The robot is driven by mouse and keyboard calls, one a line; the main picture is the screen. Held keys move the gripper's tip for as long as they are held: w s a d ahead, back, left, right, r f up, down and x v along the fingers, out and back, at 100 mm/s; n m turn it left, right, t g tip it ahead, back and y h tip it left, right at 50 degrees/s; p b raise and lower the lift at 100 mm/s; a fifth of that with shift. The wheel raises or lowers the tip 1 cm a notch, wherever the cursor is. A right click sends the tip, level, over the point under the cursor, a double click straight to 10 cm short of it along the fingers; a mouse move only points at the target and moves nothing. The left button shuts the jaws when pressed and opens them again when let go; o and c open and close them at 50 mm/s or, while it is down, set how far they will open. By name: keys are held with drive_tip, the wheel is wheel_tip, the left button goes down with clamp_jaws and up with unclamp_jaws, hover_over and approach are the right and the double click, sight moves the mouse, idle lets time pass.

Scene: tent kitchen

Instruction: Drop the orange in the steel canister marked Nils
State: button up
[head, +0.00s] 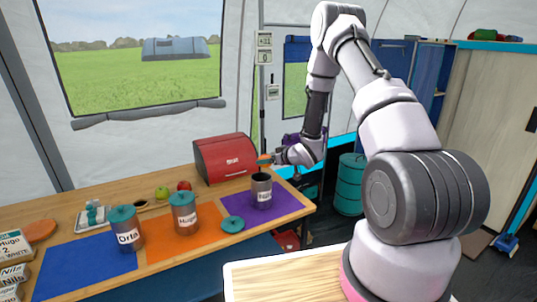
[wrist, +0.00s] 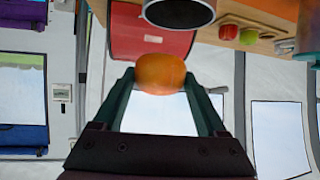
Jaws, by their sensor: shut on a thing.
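My gripper (head: 274,159) is shut on the orange (head: 264,160) and holds it in the air just above the open steel canister (head: 262,193) on the purple mat. This canister's label is small but seems to read Nils. In the wrist view the orange (wrist: 160,73) sits between the two fingertips, and the canister's dark round mouth (wrist: 180,10) shows at the top edge, apart from the orange. A teal lid (head: 232,224) lies on the table left of the canister.
Lidded canisters marked Hugo (head: 185,215) and Orla (head: 126,232) stand on the orange mat (head: 160,254) and blue mat (head: 85,268). A red bread box (head: 223,158) stands behind. A green apple (head: 162,193) and a red apple (head: 184,186) lie near it.

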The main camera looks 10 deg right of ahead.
drive_tip(key=shift+f, duration=0.65)
drive_tip(key=o, duration=1.3)
drive_tip(key=shift+o, duration=0.2)
drive_tip(key=shift+s, duration=0.1)
drive_tip(key=v, duration=1)
drive_tip(key=shift+s+r, duration=0.15)
drive_tip(key=shift+s, duration=0.05)
drive_tip(key=shift+d+r, duration=0.1)
drive_tip(key=shift+d, duration=0.05)
